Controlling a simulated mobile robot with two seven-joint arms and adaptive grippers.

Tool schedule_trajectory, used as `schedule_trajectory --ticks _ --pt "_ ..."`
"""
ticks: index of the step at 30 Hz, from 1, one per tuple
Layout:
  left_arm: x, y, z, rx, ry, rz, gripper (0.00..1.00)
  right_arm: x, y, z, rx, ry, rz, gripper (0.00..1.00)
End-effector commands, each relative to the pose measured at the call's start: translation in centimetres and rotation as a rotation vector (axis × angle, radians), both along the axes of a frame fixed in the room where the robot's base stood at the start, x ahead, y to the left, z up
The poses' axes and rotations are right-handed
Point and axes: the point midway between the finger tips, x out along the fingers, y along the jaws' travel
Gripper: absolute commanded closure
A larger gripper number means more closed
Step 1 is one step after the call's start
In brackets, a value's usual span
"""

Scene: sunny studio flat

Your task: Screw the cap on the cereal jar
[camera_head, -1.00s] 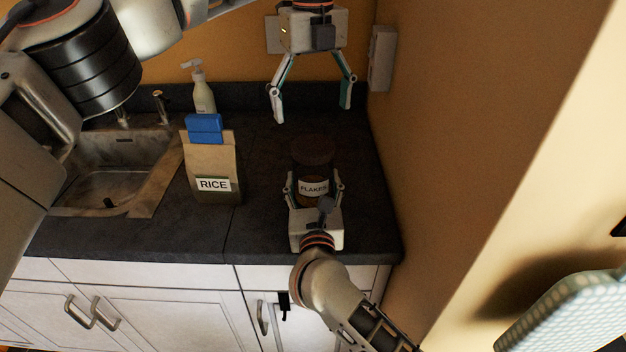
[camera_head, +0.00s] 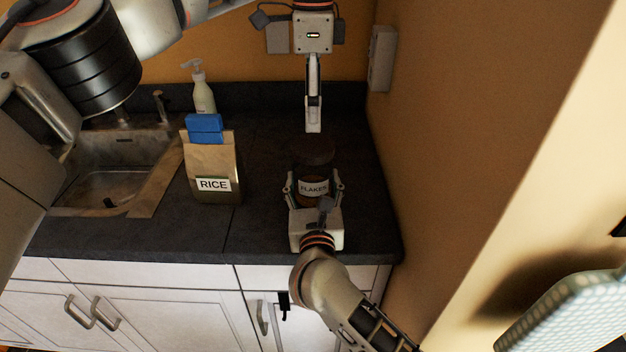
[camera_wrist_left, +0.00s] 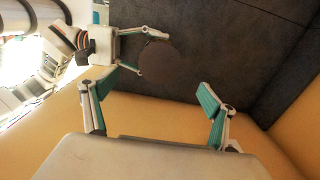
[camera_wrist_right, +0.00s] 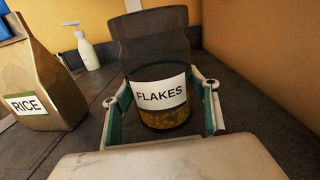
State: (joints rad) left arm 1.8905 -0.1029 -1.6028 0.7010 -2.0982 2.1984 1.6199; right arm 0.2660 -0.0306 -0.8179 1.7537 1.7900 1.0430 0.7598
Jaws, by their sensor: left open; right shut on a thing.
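The cereal jar (camera_head: 313,186), labelled FLAKES, stands upright on the dark counter. It also shows in the right wrist view (camera_wrist_right: 162,112), with flakes at its bottom. A dark brown round cap (camera_head: 312,150) sits on its top; the left wrist view shows it from above as a disc (camera_wrist_left: 160,62). I cannot tell how tightly it sits. My right gripper (camera_head: 314,188) is shut on the jar, one finger on each side. My left gripper (camera_head: 313,128) is open and empty, pointing down above the cap and apart from it. Its fingers appear edge-on in the head view.
A RICE bag (camera_head: 211,165) with a blue clip (camera_head: 205,127) stands left of the jar. The orange wall (camera_head: 440,130) closes off the right side.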

Motion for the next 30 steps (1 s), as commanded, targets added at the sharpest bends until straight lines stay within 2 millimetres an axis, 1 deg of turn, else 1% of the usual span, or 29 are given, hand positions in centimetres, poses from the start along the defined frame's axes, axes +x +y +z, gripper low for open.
schedule_trajectory --ticks 8,11,14,24,27,30 --pt "0.0 0.0 0.0 0.000 0.000 0.000 0.14 0.0 0.0 -0.1 -0.001 0.001 0.001 1.00" --pt "0.0 0.0 -0.4 0.001 0.002 -0.002 0.14 0.0 0.0 -0.1 -0.001 0.001 0.001 1.00" --pt "0.0 0.1 -1.4 0.001 0.005 -0.001 0.14 0.0 0.0 -0.1 -0.001 0.001 0.001 1.00" --pt "0.0 0.0 -6.3 0.000 0.003 -0.002 0.14 0.0 0.0 -0.1 -0.001 0.001 0.000 1.00" --pt "0.0 0.0 -7.2 -0.001 0.003 -0.003 0.14 0.0 0.0 -0.1 -0.001 0.001 0.000 1.00" --pt "0.0 0.0 -7.8 0.000 0.001 -0.001 0.14 0.0 0.0 -0.1 -0.001 0.001 0.000 1.00"
